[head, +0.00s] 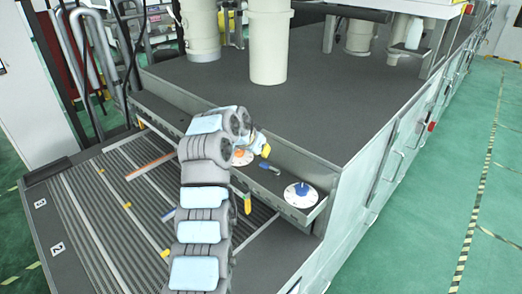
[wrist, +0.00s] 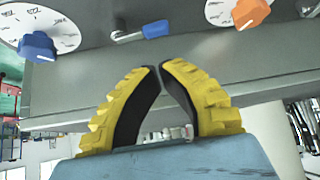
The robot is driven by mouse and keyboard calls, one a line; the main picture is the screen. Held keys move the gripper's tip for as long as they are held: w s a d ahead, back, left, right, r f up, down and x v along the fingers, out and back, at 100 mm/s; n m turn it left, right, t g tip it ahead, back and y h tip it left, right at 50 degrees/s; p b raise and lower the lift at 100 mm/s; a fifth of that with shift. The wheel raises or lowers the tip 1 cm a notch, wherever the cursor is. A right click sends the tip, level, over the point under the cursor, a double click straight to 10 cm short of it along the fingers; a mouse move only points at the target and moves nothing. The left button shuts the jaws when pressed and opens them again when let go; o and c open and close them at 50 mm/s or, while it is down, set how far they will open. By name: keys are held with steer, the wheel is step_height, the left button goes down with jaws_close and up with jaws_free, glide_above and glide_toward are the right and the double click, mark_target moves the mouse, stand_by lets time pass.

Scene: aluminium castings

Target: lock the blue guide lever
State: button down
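The blue guide lever (head: 269,167) is a small handle on a metal pivot, set in the grey ledge between two dials. In the wrist view the lever (wrist: 154,29) is at the top middle, its blue grip pointing right from the pivot and lying roughly along the ledge. My gripper (wrist: 160,67) has yellow ribbed fingers with their tips almost meeting and nothing between them. Its tips appear below the lever in the wrist view, apart from it. In the head view my gripper (head: 265,151) is near the orange dial, partly hidden by my arm.
A white dial with a blue knob (head: 301,188) is right of the lever; one with an orange knob (head: 239,153) is left of it. In the wrist view the blue knob (wrist: 38,47) and orange knob (wrist: 250,13) swap sides. A raised dark tabletop (head: 330,105) lies behind the ledge.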

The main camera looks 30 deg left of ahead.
steer(key=shift+p+x, duration=1.05)
steer(key=shift+x, duration=2.75)
steer(key=shift+f, duration=0.2)
